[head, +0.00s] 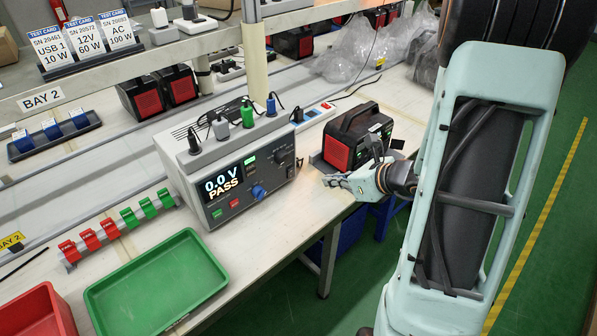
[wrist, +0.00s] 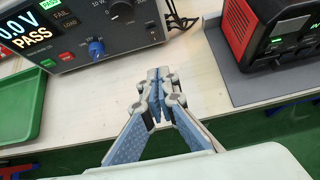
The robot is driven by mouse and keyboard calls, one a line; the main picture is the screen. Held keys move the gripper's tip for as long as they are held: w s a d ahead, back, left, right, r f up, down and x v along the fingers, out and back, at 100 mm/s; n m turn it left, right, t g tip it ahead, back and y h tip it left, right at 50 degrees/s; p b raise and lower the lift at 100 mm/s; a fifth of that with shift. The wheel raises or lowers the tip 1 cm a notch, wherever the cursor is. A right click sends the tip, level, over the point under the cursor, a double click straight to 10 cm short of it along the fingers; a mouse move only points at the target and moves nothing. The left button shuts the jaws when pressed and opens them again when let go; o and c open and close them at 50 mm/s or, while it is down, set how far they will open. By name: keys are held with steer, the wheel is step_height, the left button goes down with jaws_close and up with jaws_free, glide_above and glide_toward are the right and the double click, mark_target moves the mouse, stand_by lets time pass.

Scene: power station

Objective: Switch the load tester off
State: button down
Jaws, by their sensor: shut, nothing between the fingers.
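The load tester (head: 188,165) is a grey box with a dark front panel on the bench. Its display (head: 222,185) reads 0.0 V and PASS. In the wrist view its panel (wrist: 110,35) fills the top left, with a lit green PASS lamp, a blue knob (wrist: 96,48) and a black knob (wrist: 122,8). The head view also shows a red button (head: 234,203) low on the panel. My gripper (head: 330,181) is shut and empty, right of the tester near the bench's front edge, apart from it. It also shows in the wrist view (wrist: 157,88).
A black and red power station (head: 357,138) stands on a grey mat behind my gripper. Plugs and cables (head: 246,115) stand on top of the tester. A green tray (head: 155,285) and a red tray (head: 38,312) lie at the front left. Bare bench lies between tester and power station.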

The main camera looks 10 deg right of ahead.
mark_target(292, 171)
steer(key=shift+w, duration=0.1)
steer(key=b+x, duration=0.1)
steer(key=x, duration=0.9)
steer(key=shift+a+f, duration=0.15)
steer(key=shift+f, duration=0.05)
steer(key=shift+w+a+r+p, duration=0.2)
steer(key=shift+w+a, duration=0.1)
steer(key=shift+w, duration=0.25)
steer(key=shift+w+a+r+p, duration=0.15)
steer(key=shift+w+a+r, duration=0.15)
steer(key=shift+w, duration=0.25)
steer(key=shift+w+a, duration=0.3)
steer(key=shift+w, duration=0.3)
steer(key=shift+w+a+b, duration=0.2)
steer(key=shift+w+b, duration=0.1)
steer(key=shift+b, duration=0.15)
steer(key=shift+r, duration=0.15)
